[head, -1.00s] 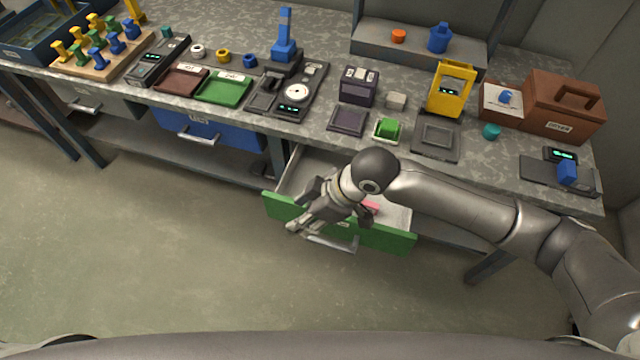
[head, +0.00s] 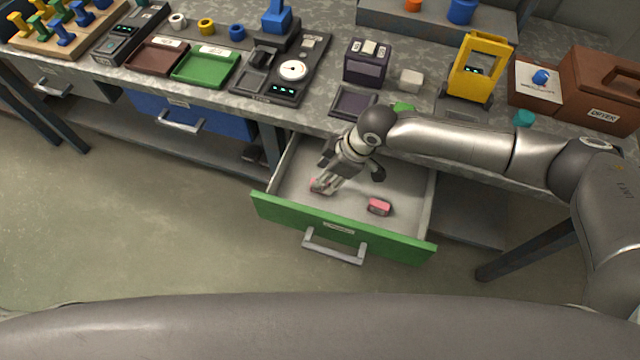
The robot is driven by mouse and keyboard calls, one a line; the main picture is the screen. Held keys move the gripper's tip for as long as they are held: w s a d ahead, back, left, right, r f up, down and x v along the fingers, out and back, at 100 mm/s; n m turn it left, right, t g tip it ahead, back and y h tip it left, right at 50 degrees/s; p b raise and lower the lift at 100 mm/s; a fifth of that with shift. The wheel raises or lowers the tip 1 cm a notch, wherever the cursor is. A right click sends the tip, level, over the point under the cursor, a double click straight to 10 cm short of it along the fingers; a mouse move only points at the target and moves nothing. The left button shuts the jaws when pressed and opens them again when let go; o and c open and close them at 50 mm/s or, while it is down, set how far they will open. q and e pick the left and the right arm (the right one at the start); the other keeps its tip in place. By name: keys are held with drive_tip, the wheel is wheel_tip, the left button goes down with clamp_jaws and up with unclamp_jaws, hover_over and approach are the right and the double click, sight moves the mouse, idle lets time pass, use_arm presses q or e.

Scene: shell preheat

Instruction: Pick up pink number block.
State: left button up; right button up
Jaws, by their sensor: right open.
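A small pink block (head: 379,206) lies on the floor of the open drawer (head: 345,228), right of its middle. A second bit of pink (head: 314,185) shows at my right gripper's fingertips and is mostly hidden by them. I cannot tell which one bears the number. My right gripper (head: 328,184) is open and points down into the drawer, left of the clear pink block and apart from it. Whether its fingers surround the second pink piece cannot be told. My left gripper is not in view.
The green drawer front with its grey handle (head: 333,248) stands out from the bench. The worktop above holds a green tray (head: 205,68), a dial device (head: 291,72), a yellow frame (head: 476,70) and a brown box (head: 604,90). The floor in front is clear.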

drive_tip(key=x, duration=0.4)
drive_tip(key=shift+f, duration=0.4)
drive_tip(key=shift+w+a+f, duration=0.15)
drive_tip(key=shift+f, duration=0.2)
drive_tip(key=c, duration=0.5)
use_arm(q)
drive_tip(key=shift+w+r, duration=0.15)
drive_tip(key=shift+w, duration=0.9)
use_arm(e)
clamp_jaws()
